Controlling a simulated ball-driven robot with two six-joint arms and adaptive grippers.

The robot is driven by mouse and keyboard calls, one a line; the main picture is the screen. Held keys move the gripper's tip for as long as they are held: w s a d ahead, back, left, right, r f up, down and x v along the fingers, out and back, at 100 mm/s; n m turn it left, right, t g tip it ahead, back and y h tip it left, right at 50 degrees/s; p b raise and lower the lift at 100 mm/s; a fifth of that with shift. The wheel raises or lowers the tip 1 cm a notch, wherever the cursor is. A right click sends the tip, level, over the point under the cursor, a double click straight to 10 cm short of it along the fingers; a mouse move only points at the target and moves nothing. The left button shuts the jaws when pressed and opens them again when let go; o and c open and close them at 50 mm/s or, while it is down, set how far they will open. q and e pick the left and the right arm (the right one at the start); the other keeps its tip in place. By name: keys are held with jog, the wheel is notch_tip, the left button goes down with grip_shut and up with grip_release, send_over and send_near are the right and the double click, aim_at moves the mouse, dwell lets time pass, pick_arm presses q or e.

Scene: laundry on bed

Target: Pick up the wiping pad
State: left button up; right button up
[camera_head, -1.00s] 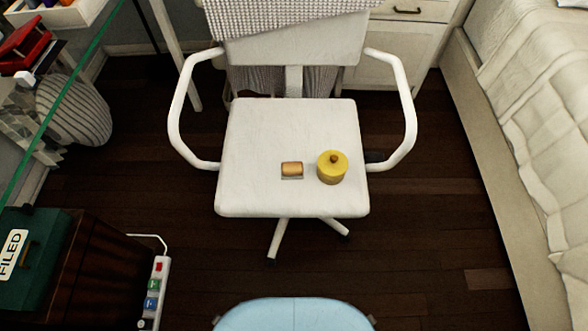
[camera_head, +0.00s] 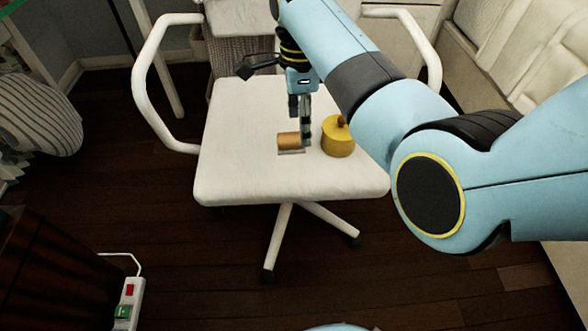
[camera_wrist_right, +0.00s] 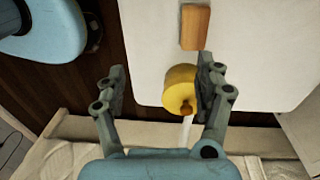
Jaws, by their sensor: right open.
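The wiping pad (camera_head: 289,141) looks like a small orange-brown block lying on the white chair seat (camera_head: 235,175). It also shows in the right wrist view (camera_wrist_right: 195,27) at the top, beyond the fingers. A yellow lidded pot (camera_head: 338,138) with a brown knob stands to its right on the seat. My right gripper (camera_head: 306,138) hangs over the seat beside the pad. In the right wrist view my right gripper (camera_wrist_right: 160,95) is open with nothing held, and its right finger overlaps the yellow pot (camera_wrist_right: 180,88). My left gripper is not in view.
White armrests (camera_head: 150,85) curve up on both sides of the seat. A bed (camera_head: 500,60) stands at the right. A power strip (camera_head: 125,300) and dark cabinet (camera_head: 45,270) are at the lower left. The seat's left part is clear.

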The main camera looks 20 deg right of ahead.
aim_at(291, 136)
jog(key=shift+t, duration=0.4)
jog(key=w, duration=0.1)
jog(key=w+b, duration=0.1)
jog(key=w+a, duration=0.1)
jog(key=w, duration=0.1)
jog(key=shift+a+r, duration=0.1)
jog(key=shift+r, duration=0.3)
jog(key=shift+w+b, duration=0.25)
jog(key=shift+b, duration=0.05)
notch_tip(291, 136, down, 5)
jog(key=shift+r+b, duration=0.2)
jog(key=shift+b, duration=0.85)
jog(key=shift+f, duration=0.45)
notch_tip(291, 136, down, 5)
jog(key=b, duration=0.3)
jog(key=shift+r+b, duration=0.1)
jog(key=shift+b, duration=0.2)
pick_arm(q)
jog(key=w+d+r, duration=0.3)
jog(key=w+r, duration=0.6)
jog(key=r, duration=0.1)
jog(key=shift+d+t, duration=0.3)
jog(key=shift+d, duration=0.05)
pick_arm(e)
jog(key=shift+r, duration=0.1)
jog(key=shift+s, duration=0.1)
jog(key=c, duration=1.3)
